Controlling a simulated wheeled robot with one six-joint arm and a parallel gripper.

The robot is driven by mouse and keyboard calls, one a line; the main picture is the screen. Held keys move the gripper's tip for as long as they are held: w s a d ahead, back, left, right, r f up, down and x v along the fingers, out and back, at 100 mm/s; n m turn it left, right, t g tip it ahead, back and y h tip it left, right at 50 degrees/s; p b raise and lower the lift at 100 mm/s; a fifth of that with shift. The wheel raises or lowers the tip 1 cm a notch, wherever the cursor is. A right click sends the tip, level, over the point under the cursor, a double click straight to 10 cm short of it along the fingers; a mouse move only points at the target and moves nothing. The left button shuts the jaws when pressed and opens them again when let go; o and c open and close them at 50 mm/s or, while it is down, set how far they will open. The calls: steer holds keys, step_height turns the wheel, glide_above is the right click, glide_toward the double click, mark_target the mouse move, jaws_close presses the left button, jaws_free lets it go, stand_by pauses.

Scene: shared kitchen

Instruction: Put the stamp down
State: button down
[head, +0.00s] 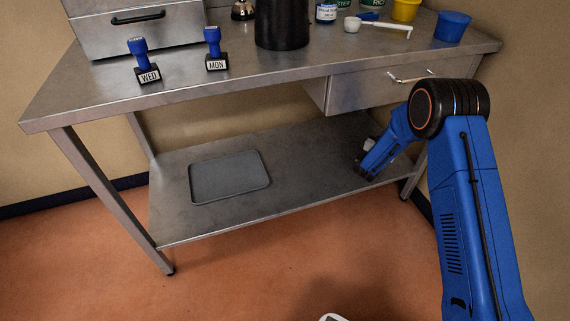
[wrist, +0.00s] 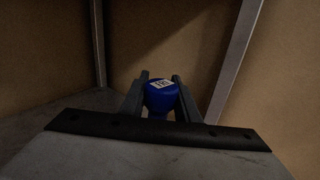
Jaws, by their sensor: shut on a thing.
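My gripper (wrist: 160,84) is shut on a stamp with a round blue handle (wrist: 160,101). A small white label on the handle's top is too small to read surely. In the head view my gripper (head: 366,172) is low, over the right part of the table's lower shelf (head: 300,165). The arm mostly hides the stamp there, and I cannot tell whether its base touches the shelf. Two other blue-handled stamps stand upright on the tabletop, one marked WED (head: 148,75) and one marked MON (head: 216,63).
A grey tray (head: 229,177) lies on the lower shelf, left of my gripper, with bare shelf between. The tabletop (head: 180,90) holds a metal drawer box (head: 150,28), a black canister (head: 282,25) and a blue cup (head: 452,27). A drawer (head: 365,95) hangs above the shelf's right.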

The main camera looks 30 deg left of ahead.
steer(key=s+a+f+n+y, duration=0.1)
steer(key=s+a+f, duration=0.1)
steer(key=a, duration=0.9)
steer(key=s+a+f+y, duration=0.1)
steer(key=s+a+f, duration=0.15)
steer(key=a, duration=0.85)
steer(key=s+a+f+n+y, duration=0.1)
steer(key=s+a, duration=0.2)
steer(key=a, duration=0.8)
step_height(320, 180, down, 10)
steer(key=shift+w+r, duration=0.1)
steer(key=shift+r, duration=0.15)
steer(key=shift+f, duration=0.1)
steer(key=c, duration=1.4)
jaws_free()
steer(key=shift+o, duration=0.2)
steer(key=s, duration=0.8)
steer(key=s+d, duration=0.1)
steer(key=s, duration=0.3)
